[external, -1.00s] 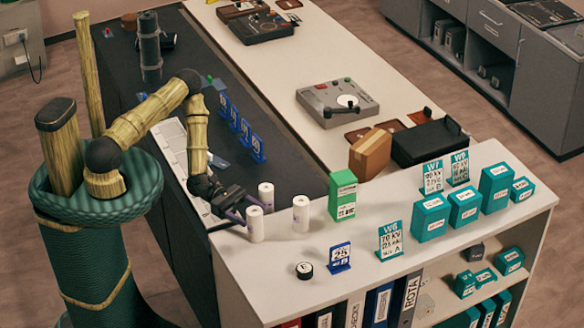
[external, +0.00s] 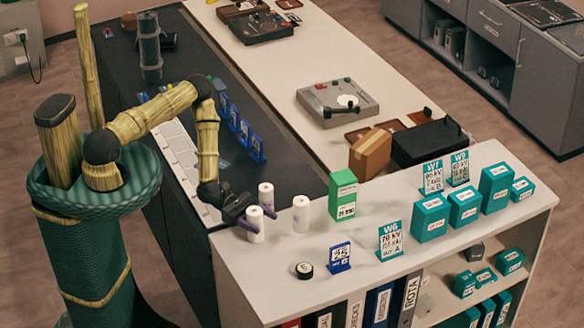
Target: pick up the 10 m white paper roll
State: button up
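Three white paper rolls stand upright near the left corner of the white counter: a front one (external: 256,230), a back one (external: 266,193) and a right one (external: 301,214). Their lengths cannot be read, so I cannot tell which is the 10 m roll. My gripper (external: 259,217) is low at the front roll. One purple finger shows at its left side and the other behind it to the right, so the fingers seem to be around it. Whether they press on it is too small to tell.
A green box (external: 342,195) stands right of the rolls. A blue sign (external: 340,257), a black round tin (external: 304,270) and a teal W6 sign (external: 390,241) stand in front and to the right. Teal boxes (external: 431,218) are farther right. The counter's left edge is close to my gripper.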

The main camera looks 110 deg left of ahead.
jog(key=c, duration=0.9)
jog(key=shift+o, duration=0.2)
jog(key=shift+r, duration=0.1)
notch_tip(320, 180, up, 10)
jog(key=shift+f+b, duration=0.1)
jog(key=shift+b, duration=0.95)
jog(key=shift+w, duration=0.1)
